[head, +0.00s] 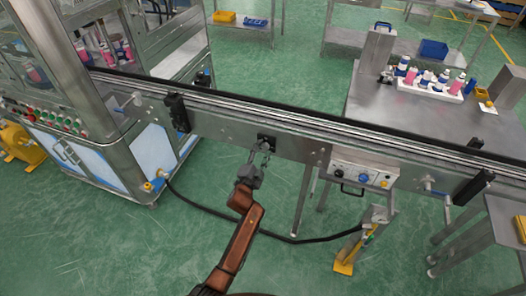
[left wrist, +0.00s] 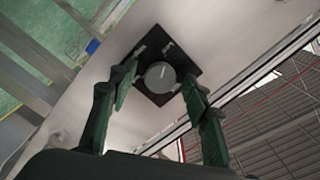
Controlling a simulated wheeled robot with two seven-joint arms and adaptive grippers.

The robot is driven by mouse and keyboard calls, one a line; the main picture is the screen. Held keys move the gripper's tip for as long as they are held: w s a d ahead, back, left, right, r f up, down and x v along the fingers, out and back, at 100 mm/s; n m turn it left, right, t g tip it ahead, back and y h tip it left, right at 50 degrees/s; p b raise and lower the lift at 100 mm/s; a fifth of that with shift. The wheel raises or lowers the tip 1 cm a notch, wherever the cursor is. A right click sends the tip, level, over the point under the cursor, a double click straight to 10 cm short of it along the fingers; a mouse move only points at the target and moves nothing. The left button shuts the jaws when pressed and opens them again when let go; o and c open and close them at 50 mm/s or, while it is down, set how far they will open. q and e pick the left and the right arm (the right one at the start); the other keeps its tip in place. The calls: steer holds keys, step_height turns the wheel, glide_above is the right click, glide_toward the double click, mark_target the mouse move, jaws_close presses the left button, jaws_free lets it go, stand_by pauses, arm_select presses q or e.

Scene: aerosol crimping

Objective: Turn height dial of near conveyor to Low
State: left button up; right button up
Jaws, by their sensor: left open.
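The height dial is a round grey knob on a black square plate on the side of the near conveyor (head: 232,116). In the head view the dial (head: 266,139) sits just beyond my left gripper (head: 261,158). In the left wrist view the dial (left wrist: 160,76) is in the middle of its dark plate (left wrist: 153,52), with a light mark on its face. The fingers of my left gripper (left wrist: 156,84) are open, one on each side of the dial. I cannot tell whether they touch it. The labels around the dial are too small to read. My right gripper is not in view.
A control box (head: 362,178) with knobs and buttons hangs under the conveyor to the right. A black cable (head: 225,217) runs below to the yellow-footed stand (head: 346,258). A glazed machine (head: 78,150) stands at the left. Open green floor lies in front.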

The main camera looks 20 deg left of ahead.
arm_select(q)
steer(key=s, duration=1.2)
steer(key=shift+a, duration=0.2)
stand_by(0.9)
